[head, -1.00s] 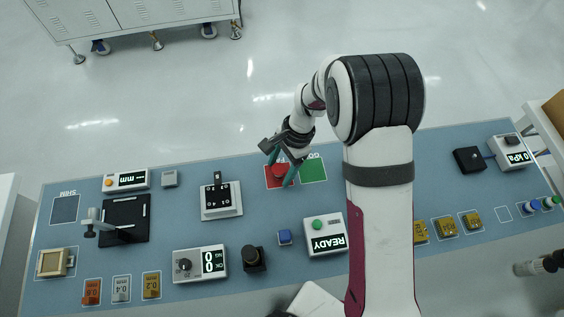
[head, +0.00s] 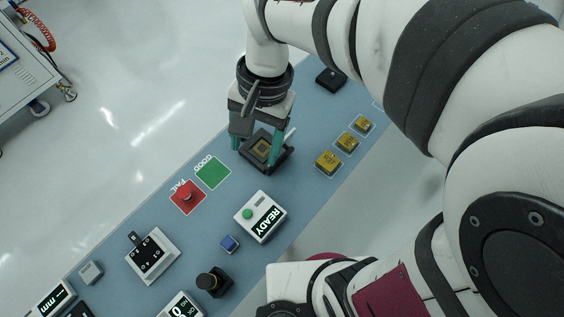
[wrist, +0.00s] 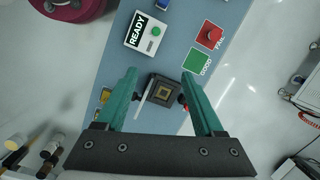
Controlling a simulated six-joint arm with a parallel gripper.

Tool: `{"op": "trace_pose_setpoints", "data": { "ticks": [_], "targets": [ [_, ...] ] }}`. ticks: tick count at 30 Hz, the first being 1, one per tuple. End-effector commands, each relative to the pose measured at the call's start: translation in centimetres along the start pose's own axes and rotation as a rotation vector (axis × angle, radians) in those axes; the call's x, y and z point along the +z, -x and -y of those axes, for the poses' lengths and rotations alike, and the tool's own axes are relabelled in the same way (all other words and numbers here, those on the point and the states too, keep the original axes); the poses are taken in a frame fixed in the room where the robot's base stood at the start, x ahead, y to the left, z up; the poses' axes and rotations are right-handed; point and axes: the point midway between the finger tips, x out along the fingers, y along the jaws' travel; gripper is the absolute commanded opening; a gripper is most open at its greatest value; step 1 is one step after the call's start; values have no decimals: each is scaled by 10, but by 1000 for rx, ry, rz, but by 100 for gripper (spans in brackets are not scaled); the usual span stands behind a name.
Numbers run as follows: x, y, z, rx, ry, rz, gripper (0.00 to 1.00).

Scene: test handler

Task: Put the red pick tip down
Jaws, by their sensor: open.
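A small red knob-like piece, likely the red pick tip (head: 187,195), stands on the red FAIL square (head: 180,207). It also shows at upper right in the wrist view (wrist: 211,34). My gripper (head: 256,155) is open, its two teal fingers pointing down on either side of a black socket (head: 284,166) with a gold-brown centre. In the wrist view my gripper (wrist: 159,74) has the socket (wrist: 150,92) between and beyond its fingers, with nothing held. I cannot tell whether the fingers touch the socket. A small red spot shows beside the right finger there.
The green GOOD square (head: 213,173) is empty, between the FAIL square and the socket. The READY box (head: 261,217), a blue button (head: 229,243) and several yellow blocks (head: 328,163) stand nearby. A black box (head: 331,79) is farther back on the bench.

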Motion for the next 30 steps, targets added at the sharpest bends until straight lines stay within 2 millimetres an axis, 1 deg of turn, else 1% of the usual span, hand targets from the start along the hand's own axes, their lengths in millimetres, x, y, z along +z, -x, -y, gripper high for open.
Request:
{"op": "trace_pose_setpoints", "data": {
  "ticks": [1, 3, 6, 7, 9, 11, 30],
  "targets": [
    [10, 11, -35, -22, -19, -32, 70],
    [28, 12, -78, -36, -29, -68, 70],
    [50, 4, -114, -42, -39, -102, 70],
    [54, 2, -121, -42, -41, -108, 70],
    [59, -2, -128, -42, -41, -116, 70],
    [61, -4, -130, -41, -41, -117, 70],
    [61, -3, -130, -41, -40, -116, 70]
  ]
}}
